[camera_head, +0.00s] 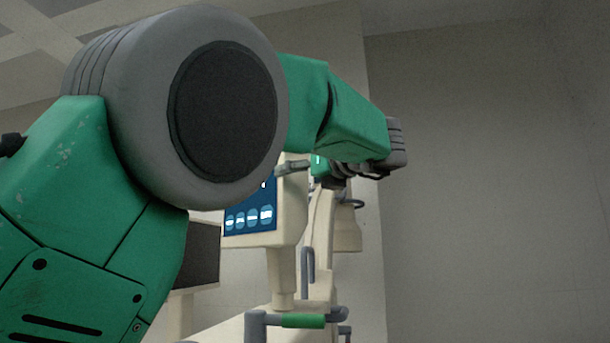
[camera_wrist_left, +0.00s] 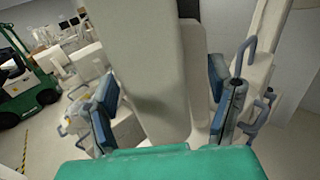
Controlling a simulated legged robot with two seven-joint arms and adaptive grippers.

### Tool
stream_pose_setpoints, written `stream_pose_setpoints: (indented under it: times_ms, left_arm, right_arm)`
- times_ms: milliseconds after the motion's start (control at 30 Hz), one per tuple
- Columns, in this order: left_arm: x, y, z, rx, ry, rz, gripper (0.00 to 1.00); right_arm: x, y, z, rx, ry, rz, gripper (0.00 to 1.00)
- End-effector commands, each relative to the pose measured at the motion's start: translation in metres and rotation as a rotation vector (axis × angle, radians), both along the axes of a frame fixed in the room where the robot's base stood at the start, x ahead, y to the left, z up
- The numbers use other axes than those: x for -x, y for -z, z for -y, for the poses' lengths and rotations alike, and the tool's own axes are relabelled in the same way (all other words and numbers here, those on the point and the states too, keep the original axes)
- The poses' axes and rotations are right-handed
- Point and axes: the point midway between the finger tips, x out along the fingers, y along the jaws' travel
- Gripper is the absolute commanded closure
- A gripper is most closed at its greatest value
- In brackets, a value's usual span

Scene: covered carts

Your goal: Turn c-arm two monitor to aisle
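The c-arm monitor (camera_head: 262,190) is a beige housing with a lit blue screen and a row of icons, on a beige post in the head view. My left arm crosses in front and hides its upper part. My left gripper (camera_head: 345,172) is mostly hidden behind my forearm, by the monitor's upper right. In the left wrist view, the blue-padded fingers of the left gripper (camera_wrist_left: 165,105) are spread apart, one on each side of a pale beige panel (camera_wrist_left: 140,60). I cannot tell whether either pad touches it. My right gripper is not in view.
A second dark screen (camera_head: 200,255) stands at lower left, partly behind my arm. A grey handle with a green grip (camera_head: 303,321) sits below the monitor. A bare wall (camera_head: 490,180) fills the right. In the wrist view, a green forklift (camera_wrist_left: 25,85) stands at far left.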

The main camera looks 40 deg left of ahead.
Motion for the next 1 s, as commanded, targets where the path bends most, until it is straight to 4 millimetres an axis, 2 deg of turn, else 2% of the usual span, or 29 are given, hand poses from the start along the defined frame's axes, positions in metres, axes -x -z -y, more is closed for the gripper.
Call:
stream_pose_setpoints:
  times_ms: [33,100,167,200,1000]
  left_arm:
    - [0.000,0.002,-0.006,0.005,-0.003,-0.001,0.44]
    - [0.000,0.003,-0.009,0.007,-0.002,-0.001,0.69]
    - [-0.001,0.003,-0.010,0.009,-0.003,-0.003,0.90]
    - [-0.002,0.004,-0.010,0.008,-0.003,-0.004,0.97]
    - [-0.015,0.008,-0.013,0.012,-0.024,-0.012,0.97]
  right_arm:
    - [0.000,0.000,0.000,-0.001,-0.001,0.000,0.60]
    - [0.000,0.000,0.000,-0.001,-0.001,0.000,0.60]
    - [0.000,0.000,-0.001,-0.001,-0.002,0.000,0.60]
    - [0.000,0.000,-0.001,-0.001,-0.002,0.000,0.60]
    - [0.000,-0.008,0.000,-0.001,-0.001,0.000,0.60]
